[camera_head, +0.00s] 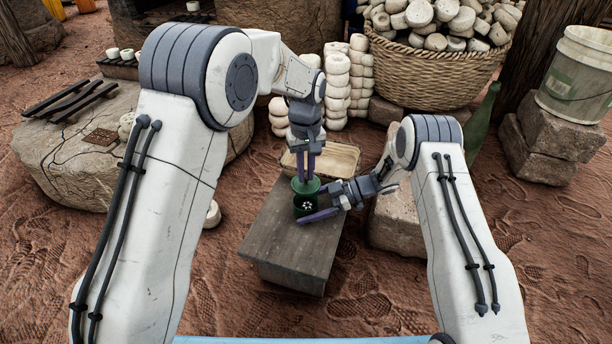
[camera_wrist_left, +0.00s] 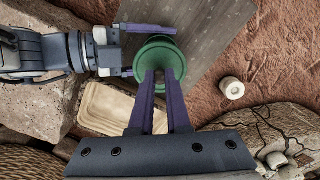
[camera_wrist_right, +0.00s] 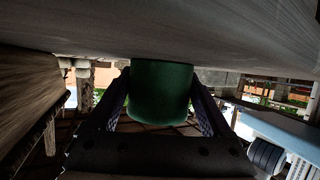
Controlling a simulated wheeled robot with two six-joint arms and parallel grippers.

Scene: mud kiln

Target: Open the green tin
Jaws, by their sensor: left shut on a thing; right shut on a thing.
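The green tin (camera_head: 307,206) stands upright on a grey wooden bench, with a white mark on its side. Its green lid (camera_wrist_left: 177,62) is on top, seen from above in the left wrist view; whether it is fully seated I cannot tell. My left gripper (camera_head: 306,172) points straight down, its purple fingers shut at the middle of the lid, hiding what they grip there. My right gripper (camera_head: 319,203) comes from the right, its fingers shut on either side of the tin's body. The right wrist view shows the body (camera_wrist_right: 162,92) between both fingers.
The bench (camera_head: 290,248) is bare in front of the tin. A shallow wooden tray (camera_head: 343,158) lies behind it. Stacked pale rings (camera_head: 337,82), a full basket (camera_head: 436,68) and a bucket on blocks (camera_head: 577,75) stand farther back. A stone slab (camera_head: 62,160) is at left.

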